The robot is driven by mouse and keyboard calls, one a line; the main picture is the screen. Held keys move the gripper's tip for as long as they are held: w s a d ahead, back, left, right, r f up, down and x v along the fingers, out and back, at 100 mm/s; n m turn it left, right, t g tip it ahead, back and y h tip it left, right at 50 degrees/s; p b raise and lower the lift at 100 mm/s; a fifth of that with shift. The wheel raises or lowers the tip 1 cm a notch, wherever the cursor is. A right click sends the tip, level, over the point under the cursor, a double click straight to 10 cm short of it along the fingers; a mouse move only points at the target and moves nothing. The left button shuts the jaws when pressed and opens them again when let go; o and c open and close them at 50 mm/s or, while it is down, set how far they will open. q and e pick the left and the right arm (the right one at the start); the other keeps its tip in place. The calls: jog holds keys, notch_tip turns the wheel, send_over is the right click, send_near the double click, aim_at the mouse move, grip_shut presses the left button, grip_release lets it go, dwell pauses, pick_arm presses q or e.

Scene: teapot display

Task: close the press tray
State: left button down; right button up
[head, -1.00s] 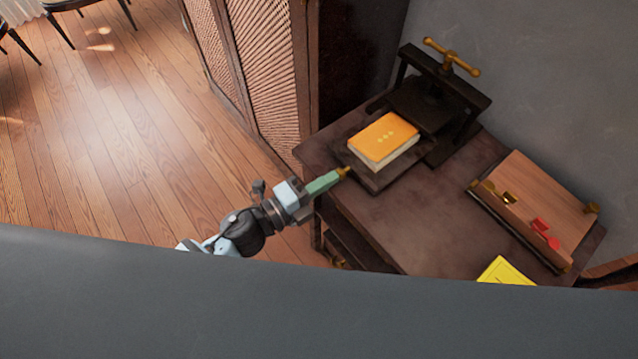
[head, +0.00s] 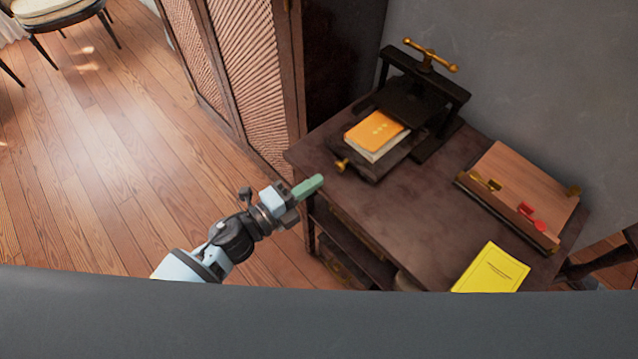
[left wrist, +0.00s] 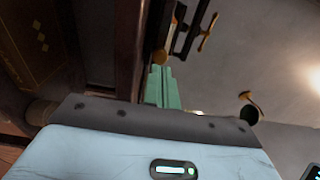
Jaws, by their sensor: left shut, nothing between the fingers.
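The dark book press (head: 421,88) with a brass screw handle stands at the back of the brown table. Its dark tray (head: 374,171) juts out at the front left with an orange book (head: 377,134) lying on it, the book's far end close to the press frame. A brass knob (head: 342,165) is on the tray's front. My left gripper (head: 316,182), with green fingers, is shut and empty, a little short of the knob near the table's left edge. Its green fingers also show in the left wrist view (left wrist: 162,88). My right gripper is not in view.
A wooden board (head: 525,195) with brass fittings and red pieces lies at the table's right. A yellow booklet (head: 491,269) lies at the near edge. A folding screen (head: 250,70) stands left of the table. The table's middle (head: 400,215) is clear.

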pick_arm(q)
jog(key=b+v, duration=0.1)
jog(key=v, duration=0.9)
